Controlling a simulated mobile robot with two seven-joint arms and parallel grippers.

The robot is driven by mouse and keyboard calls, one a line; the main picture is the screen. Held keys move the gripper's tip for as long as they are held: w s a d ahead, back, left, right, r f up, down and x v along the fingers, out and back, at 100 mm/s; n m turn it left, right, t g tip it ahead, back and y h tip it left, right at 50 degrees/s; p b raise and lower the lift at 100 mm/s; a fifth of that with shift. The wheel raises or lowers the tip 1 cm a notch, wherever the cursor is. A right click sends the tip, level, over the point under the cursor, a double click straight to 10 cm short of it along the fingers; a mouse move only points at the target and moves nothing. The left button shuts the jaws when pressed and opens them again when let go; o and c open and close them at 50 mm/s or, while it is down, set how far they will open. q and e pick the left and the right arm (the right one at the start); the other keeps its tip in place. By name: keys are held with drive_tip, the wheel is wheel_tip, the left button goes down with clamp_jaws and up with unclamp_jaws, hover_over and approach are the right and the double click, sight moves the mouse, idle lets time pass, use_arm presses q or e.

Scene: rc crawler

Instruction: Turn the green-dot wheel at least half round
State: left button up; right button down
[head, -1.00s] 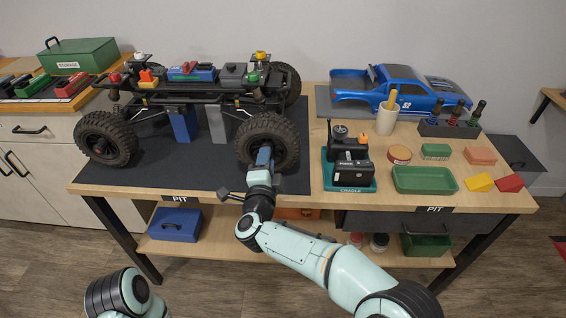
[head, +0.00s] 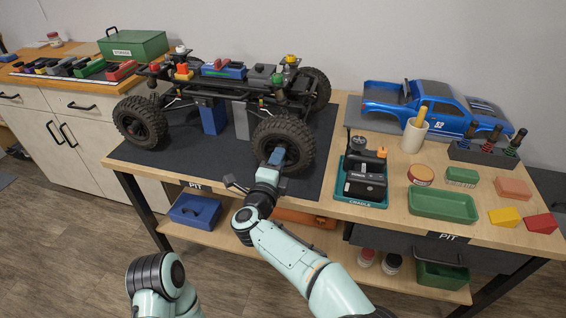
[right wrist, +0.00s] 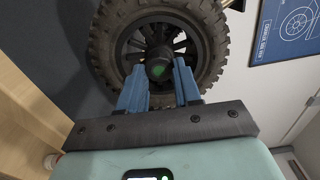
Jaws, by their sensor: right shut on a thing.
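The green-dot wheel (head: 302,138) is the black knobbly wheel at the near right corner of the crawler (head: 225,90), which is raised on stands. In the right wrist view, the wheel (right wrist: 104,40) fills the top, with the green dot (right wrist: 158,71) on its dark hub. My right gripper (head: 277,156) reaches the wheel from the front. In the right wrist view, the blue fingers of this gripper (right wrist: 160,80) are on either side of the hub, shut on it. The fingers partly hide the lower spokes.
A teal cradle (head: 362,203) with a black device stands right of the wheel. A green tray (head: 441,204), a cup (head: 414,136) and the blue body shell (head: 430,102) are further right. The dark mat (head: 190,155) is clear in front of the crawler.

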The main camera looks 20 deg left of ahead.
drive_tip(key=shift+a, duration=0.1)
idle(0.3)
drive_tip(key=c, duration=0.8)
unclamp_jaws()
use_arm(q)
drive_tip(key=shift+t, duration=0.5)
drive_tip(key=w+r, duration=0.1)
drive_tip(key=w+r+p, duration=0.1)
drive_tip(key=w+r, duration=0.1)
drive_tip(key=shift+w+d+p, duration=0.1)
drive_tip(key=shift+d+p, duration=0.2)
use_arm(e)
drive_tip(key=s, duration=1.3)
drive_tip(key=shift+s+d, duration=0.2)
